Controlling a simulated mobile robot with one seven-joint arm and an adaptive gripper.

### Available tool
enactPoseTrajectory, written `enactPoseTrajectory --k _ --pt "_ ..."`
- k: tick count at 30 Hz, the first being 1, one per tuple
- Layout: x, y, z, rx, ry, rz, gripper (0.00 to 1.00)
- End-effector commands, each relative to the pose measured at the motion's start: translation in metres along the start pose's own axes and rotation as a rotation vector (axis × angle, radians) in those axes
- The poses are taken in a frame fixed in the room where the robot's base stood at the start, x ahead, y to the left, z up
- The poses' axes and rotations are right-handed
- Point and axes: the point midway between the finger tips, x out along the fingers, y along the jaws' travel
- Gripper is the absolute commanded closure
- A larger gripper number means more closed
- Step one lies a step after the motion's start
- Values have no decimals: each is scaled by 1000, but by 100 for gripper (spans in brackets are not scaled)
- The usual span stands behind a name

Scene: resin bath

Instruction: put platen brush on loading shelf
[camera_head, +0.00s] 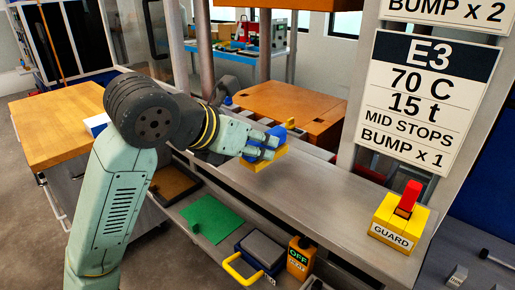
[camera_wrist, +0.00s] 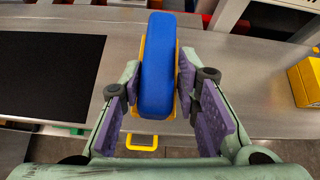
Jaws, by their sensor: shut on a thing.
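The platen brush (camera_head: 265,156) has a blue grip and a yellow body. My gripper (camera_head: 268,143) is shut on its blue grip. In the wrist view the blue grip (camera_wrist: 157,65) stands between the two purple-padded fingers (camera_wrist: 163,100), with yellow edges showing beside it. The brush is over the long grey metal shelf (camera_head: 330,200), which looks like the loading shelf. I cannot tell whether its underside touches the shelf. The bristles are hidden.
A yellow GUARD box (camera_head: 395,226) with a red switch stands at the shelf's right. Below the front edge are a green mat (camera_head: 212,218), a grey block (camera_head: 263,248) with a yellow handle and an orange OFF/HEAT box (camera_head: 300,257). The shelf between brush and GUARD box is clear.

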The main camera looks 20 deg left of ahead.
Motion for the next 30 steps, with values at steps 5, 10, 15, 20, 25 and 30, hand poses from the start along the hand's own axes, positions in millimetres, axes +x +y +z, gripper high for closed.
enactPoseTrajectory --k 5,10,15,20,25,30 --pt "8 -1 -2 -3 0 -1 100" --pt "19 0 -19 -4 -1 -2 100" --pt "24 1 -26 -1 -1 1 100" --pt "24 1 -27 0 -1 1 100" --pt "26 1 -30 0 0 1 100" --pt "26 1 -29 -1 0 0 62"
